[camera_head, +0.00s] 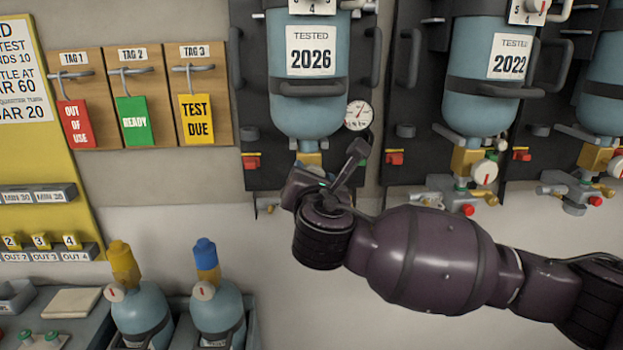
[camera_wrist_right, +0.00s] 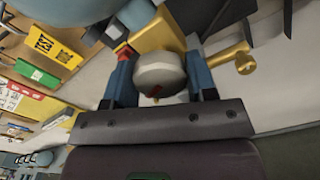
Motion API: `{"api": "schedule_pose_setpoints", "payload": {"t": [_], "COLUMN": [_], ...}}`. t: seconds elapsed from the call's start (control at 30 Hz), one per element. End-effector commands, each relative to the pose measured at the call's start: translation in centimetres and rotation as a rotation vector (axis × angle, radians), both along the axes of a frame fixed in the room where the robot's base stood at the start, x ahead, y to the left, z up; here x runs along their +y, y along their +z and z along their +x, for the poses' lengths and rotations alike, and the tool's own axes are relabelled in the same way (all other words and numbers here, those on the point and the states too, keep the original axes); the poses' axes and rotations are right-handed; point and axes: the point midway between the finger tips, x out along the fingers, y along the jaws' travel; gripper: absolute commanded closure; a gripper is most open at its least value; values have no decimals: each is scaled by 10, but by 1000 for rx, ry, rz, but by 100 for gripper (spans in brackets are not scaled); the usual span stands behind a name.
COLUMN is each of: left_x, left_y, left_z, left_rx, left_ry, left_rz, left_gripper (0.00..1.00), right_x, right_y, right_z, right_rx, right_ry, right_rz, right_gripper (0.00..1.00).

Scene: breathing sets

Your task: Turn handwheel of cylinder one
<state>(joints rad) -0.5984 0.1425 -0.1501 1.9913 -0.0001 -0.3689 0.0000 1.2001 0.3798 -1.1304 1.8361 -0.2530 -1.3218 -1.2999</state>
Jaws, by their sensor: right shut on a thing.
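The leftmost wall-mounted cylinder (camera_head: 309,105) is pale blue with a "TESTED 2026" label and hangs upright, its brass valve (camera_head: 309,158) at the bottom. My right gripper (camera_head: 318,182) is at this valve and mostly covers it in the head view. In the right wrist view the handwheel (camera_wrist_right: 158,72), a pale grey round knob with a red mark, sits between the two blue-padded fingers of the gripper (camera_wrist_right: 160,82). The fingers are shut on its sides. The brass valve body (camera_wrist_right: 157,34) is just behind it. My left gripper is not in view.
A pressure gauge (camera_head: 359,115) is close to the right of the cylinder. More cylinders, one marked 2022 (camera_head: 490,70), hang to the right. Hanging tags (camera_head: 131,115) are at the left. Two small cylinders (camera_head: 218,310) stand below left. The wall below the valve is bare.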

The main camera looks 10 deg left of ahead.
Motion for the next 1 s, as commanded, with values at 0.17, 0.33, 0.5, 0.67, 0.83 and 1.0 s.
{"api": "schedule_pose_setpoints", "payload": {"t": [0.17, 0.33, 0.5, 0.67, 0.83, 1.0], "left_x": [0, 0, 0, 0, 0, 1], "left_y": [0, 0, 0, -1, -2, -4], "left_z": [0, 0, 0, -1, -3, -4], "left_rx": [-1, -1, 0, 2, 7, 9], "left_ry": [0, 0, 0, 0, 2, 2], "left_rz": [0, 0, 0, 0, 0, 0], "left_gripper": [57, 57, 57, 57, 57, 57], "right_x": [0, 0, 0, 0, 0, -2], "right_y": [0, -1, 0, 0, 0, -1], "right_z": [0, 0, 0, 0, 0, -8], "right_rx": [4, 4, 3, 3, 3, 3], "right_ry": [0, 0, 0, 0, 0, 2], "right_rz": [9, 9, 8, 8, 8, 9], "right_gripper": [72, 72, 36, 23, 23, 23]}}
